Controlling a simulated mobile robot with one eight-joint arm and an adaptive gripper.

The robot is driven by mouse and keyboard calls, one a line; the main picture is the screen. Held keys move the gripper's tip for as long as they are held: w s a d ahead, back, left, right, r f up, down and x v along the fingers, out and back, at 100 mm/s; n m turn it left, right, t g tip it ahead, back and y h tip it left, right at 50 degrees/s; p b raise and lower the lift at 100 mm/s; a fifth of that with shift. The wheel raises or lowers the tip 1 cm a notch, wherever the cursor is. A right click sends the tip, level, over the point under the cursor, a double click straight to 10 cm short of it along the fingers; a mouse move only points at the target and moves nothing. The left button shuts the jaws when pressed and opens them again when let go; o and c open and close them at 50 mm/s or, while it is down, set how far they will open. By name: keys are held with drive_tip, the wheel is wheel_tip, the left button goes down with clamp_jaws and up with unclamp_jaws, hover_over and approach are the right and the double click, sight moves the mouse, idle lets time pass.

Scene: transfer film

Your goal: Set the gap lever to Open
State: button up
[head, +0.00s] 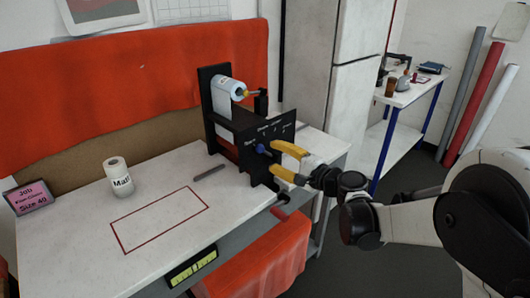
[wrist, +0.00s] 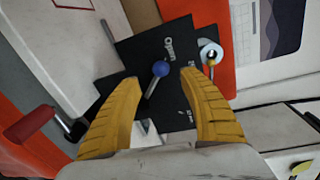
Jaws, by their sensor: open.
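The gap lever has a blue ball knob (head: 261,148) and stands on the black front panel (head: 245,160) of the film machine. In the wrist view the knob (wrist: 160,69) and its metal shaft show between my fingertips, with the word "Open" (wrist: 168,48) printed just above and right of the knob. Other labels on the panel are too small or turned to read surely. My gripper (head: 274,157) has yellow fingers, is open, and straddles the knob; it also shows in the wrist view (wrist: 160,77). I cannot tell whether a finger touches the knob.
A white film roll (head: 226,92) sits on top of the machine. A red-handled crank (wrist: 30,125) juts out below the panel. A roll marked "Matt" (head: 120,183), a grey bar (head: 208,172) and a pink job sign (head: 30,197) are on the bench. The red-outlined area is clear.

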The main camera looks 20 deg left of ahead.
drive_tip(key=shift+v, duration=2.8)
drive_tip(key=s+d+n+h, duration=0.2)
drive_tip(key=s+d+h, duration=0.3)
drive_tip(key=d, duration=0.8)
drive_tip(key=s+d+f+n+h, duration=0.1)
drive_tip(key=s+d+h, duration=0.4)
drive_tip(key=s+d, duration=0.7)
drive_tip(key=s+d+f+n+h, duration=0.1)
drive_tip(key=s+d+n+h, duration=0.2)
drive_tip(key=d, duration=1.2)
drive_tip(key=s+h, duration=0.2)
drive_tip(key=s, duration=0.3)
drive_tip(key=shift+s+d+f+t+h, duration=0.2)
drive_tip(key=shift+f+t+h, duration=0.1)
drive_tip(key=shift+t, duration=0.1)
